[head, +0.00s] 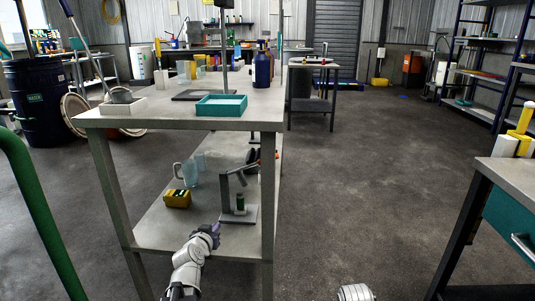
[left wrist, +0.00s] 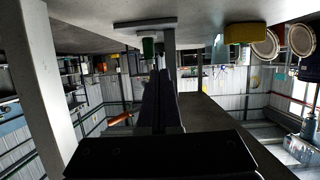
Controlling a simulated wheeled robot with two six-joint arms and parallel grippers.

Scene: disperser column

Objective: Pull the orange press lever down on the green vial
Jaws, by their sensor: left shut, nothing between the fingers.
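The grey press stand (head: 225,190) stands on the lower shelf of the workbench. A small green vial (head: 240,203) is upright on its base plate; the vial also shows in the left wrist view (left wrist: 148,47), which is upside down. The press lever (head: 276,155) shows as a small orange piece up and to the right of the stand, partly hidden by the table leg. An orange bar, likely the lever, shows in the left wrist view (left wrist: 120,118). My left gripper (head: 215,228) is shut and empty, near the shelf's front edge before the stand. My right gripper is not in view.
A yellow box (head: 177,198) and a clear jug (head: 187,173) stand left of the press on the shelf. The table's front right leg (head: 268,215) rises close to the press. The tabletop (head: 170,112) lies above, with a teal tray (head: 221,105). Open floor lies right.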

